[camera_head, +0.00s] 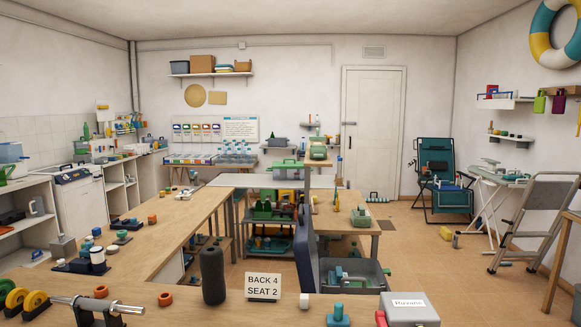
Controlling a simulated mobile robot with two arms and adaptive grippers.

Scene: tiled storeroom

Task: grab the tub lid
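A grey open tub (372,284) stands beyond the front counter, right of centre, partly hidden by the counter. A dark blue-grey panel (304,250) stands upright along the tub's left side; it looks like the tub lid, but I cannot tell whether it is hinged to the tub or only leans there. Its lower end is hidden behind the counter. Neither of my grippers shows in the head view.
The wooden counter (180,303) crosses the front. On it stand a dark cylinder (213,276), a sign (263,287), a grey labelled box (409,309) and a metal bar with discs (97,305). A folding chair (536,222) stands right. Floor between tub and chair is mostly clear.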

